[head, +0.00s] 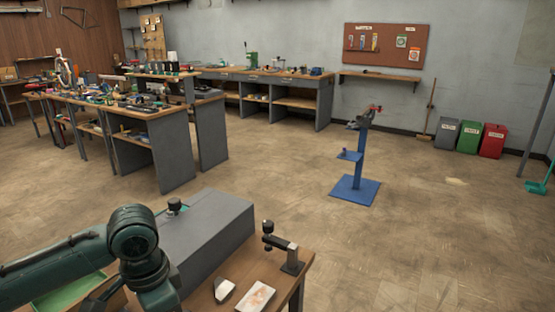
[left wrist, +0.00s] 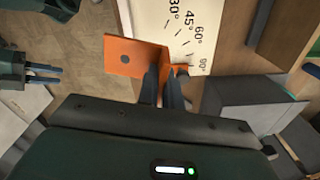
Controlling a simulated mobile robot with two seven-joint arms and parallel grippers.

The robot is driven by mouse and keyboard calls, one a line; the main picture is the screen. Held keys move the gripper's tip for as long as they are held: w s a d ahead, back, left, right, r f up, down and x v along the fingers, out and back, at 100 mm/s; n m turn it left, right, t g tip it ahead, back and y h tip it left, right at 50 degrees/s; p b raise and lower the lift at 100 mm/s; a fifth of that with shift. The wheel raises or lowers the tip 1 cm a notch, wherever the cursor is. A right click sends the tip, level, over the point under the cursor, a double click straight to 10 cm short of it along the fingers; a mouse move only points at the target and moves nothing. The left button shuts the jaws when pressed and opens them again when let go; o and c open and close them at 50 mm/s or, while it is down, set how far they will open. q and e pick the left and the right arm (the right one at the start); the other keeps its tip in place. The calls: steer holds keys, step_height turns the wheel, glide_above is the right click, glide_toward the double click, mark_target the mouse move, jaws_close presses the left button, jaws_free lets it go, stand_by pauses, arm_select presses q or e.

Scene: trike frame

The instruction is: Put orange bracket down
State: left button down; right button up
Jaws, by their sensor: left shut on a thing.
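The orange bracket (left wrist: 128,57) is an angled plate with a dark round hole in its flat face. It shows only in the left wrist view. My left gripper (left wrist: 163,75) is shut on it, with both dark fingers at its right part. A white angle chart (left wrist: 190,28) with printed degree marks lies behind the bracket. I cannot tell whether the bracket touches it. What looks like my right gripper (left wrist: 45,74) shows at the left edge of that view, with nothing visible between its fingers. In the head view my left gripper is out of sight.
A wooden bench (head: 290,263) at the front carries a grey box (head: 205,240), a small clamp-like post (head: 290,260) and two light pieces. A blue stand (head: 357,190) is on the floor beyond. Workbenches line the back left. Open floor lies between.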

arm_select(q)
steer(key=n, duration=0.4)
steer(key=r+n, duration=0.1)
steer(key=shift+s+r+n+p, duration=0.1)
steer(key=shift+s+n+p, duration=0.2)
steer(key=shift+s+n, duration=0.1)
steer(key=n, duration=0.3)
steer(key=shift+s+d+r+n, duration=0.1)
steer(key=shift+s+r+n, duration=0.1)
steer(key=shift+r+n, duration=0.1)
steer(key=shift+f, duration=0.1)
